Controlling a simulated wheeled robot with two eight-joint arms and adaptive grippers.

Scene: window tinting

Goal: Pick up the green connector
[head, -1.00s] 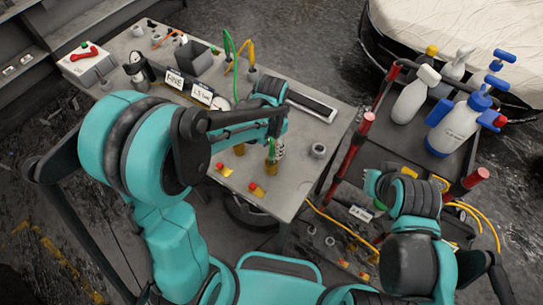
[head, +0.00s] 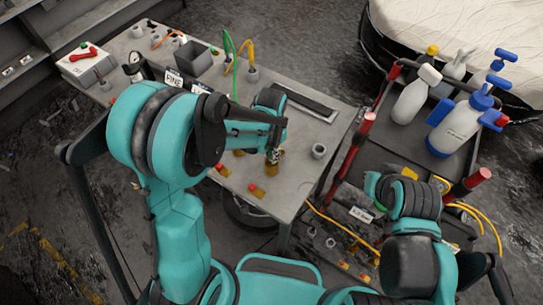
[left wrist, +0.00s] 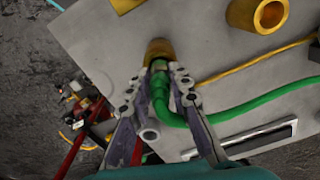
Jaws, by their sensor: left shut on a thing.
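The green connector (left wrist: 160,72) sits between the fingers of my left gripper (left wrist: 158,88) in the left wrist view. A green hose (left wrist: 240,109) runs from it to the right. Its tip meets an upright brass-coloured socket (left wrist: 158,48); how deep it sits there I cannot tell. In the head view my left gripper (head: 274,150) is directly above that socket (head: 272,169) near the table's front edge, and hides the connector. My right gripper (head: 373,184) is low beside the cart, its fingers mostly hidden.
The grey table (head: 305,130) also carries a grey ring fitting (head: 319,150), a dark box (head: 193,59), a yellow hose (head: 247,45) and small red-buttoned blocks (head: 256,191). A red-posted cart (head: 367,122) with spray bottles (head: 460,125) stands at the right.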

